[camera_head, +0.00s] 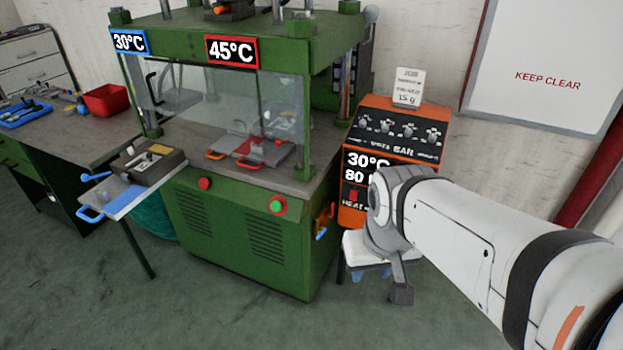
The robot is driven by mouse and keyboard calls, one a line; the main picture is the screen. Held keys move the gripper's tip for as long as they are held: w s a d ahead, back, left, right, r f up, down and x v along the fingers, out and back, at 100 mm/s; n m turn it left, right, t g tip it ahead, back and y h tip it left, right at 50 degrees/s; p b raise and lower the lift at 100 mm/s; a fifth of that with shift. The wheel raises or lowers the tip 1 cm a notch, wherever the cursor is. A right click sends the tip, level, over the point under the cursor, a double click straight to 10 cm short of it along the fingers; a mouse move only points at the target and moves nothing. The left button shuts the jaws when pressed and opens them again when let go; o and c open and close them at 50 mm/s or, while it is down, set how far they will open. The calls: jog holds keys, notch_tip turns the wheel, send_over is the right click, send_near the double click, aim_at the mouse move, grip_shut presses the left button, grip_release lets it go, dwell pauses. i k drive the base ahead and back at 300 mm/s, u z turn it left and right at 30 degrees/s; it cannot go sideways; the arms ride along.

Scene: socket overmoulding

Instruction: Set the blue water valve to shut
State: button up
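My arm comes in from the right. My gripper (401,293) hangs down at its end, in front of the orange control unit and to the right of the blue handle in the picture, apart from it. Its fingers are too small and dark to tell whether they are open or shut.
The green press (240,235) fills the middle. The orange control unit (425,151) stands right of it, with a white stool-like top (352,246) below. A bench (90,138) with a red bin (107,100) is at the left. The floor in front is clear.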

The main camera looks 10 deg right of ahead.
aim_at(322, 228)
jog(key=z, duration=0.05)
jog(key=k, duration=0.45)
jog(key=u, duration=0.85)
jog(key=i, duration=1.2)
jog(key=z, duration=0.2)
